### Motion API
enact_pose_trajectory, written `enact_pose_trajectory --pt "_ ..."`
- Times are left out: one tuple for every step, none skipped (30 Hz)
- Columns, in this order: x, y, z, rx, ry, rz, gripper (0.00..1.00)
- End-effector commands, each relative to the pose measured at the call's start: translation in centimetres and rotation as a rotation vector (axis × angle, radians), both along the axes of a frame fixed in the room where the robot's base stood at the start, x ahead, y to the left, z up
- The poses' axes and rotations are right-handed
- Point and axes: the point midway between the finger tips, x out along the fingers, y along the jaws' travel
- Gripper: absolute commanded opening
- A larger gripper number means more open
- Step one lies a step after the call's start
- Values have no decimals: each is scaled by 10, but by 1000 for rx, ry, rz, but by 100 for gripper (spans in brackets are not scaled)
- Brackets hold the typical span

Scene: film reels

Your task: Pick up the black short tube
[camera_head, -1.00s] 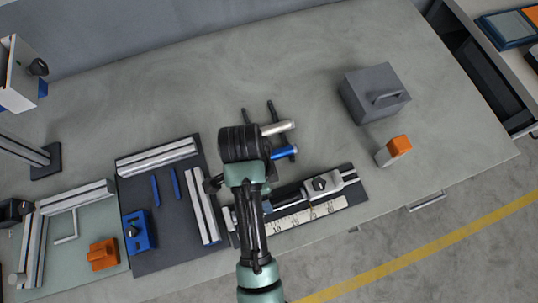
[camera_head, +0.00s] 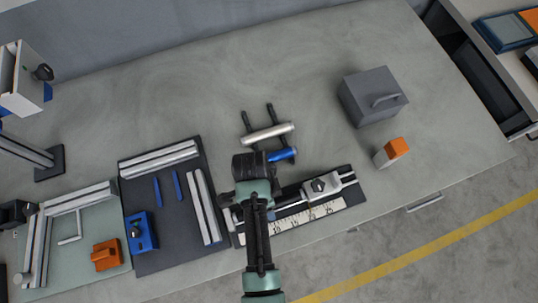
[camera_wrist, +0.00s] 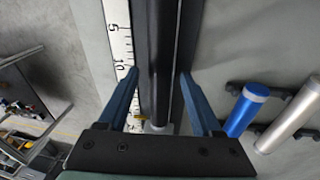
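A black tube (camera_wrist: 157,40) shows in the wrist view, lying lengthwise beside the white ruler strip (camera_wrist: 121,40) on a dark base. Its near end meets a pale metal part between my fingers. My gripper (camera_wrist: 159,72) is open, with one blue finger on each side of the tube's line; I cannot tell how far above it they are. In the head view my arm hides the tube and fingertips. A blue tube (camera_head: 282,155) and a longer silver tube (camera_head: 267,134) rest across a black two-bar rack (camera_head: 247,122), to the right in the wrist view.
The ruler fixture (camera_head: 345,198) has a metal clamp (camera_head: 320,187) on its right part. A grey box (camera_head: 372,95) and an orange-topped block (camera_head: 392,152) stand right. A dark board (camera_head: 150,252) with rails lies left. The back of the table is clear.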

Motion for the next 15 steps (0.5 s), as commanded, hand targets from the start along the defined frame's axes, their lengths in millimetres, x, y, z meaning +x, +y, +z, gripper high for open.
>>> enact_pose_trajectory --pt "0 0 0 0 0 0 55" --pt "0 0 0 0 0 0 50" --pt "0 0 0 0 0 0 43" --pt "0 0 0 0 0 0 37" --pt "0 0 0 0 0 0 32" --pt "0 0 0 0 0 0 25" --pt "0 0 0 0 0 0 19" --pt "0 0 0 0 0 0 14" --pt "0 0 0 0 0 0 7" --pt "0 0 0 0 0 0 1" --pt "0 0 0 0 0 0 0" --pt "0 0 0 0 0 0 0" --pt "0 0 0 0 0 0 0" --pt "0 0 0 0 0 0 0" --pt "0 0 0 0 0 0 0"
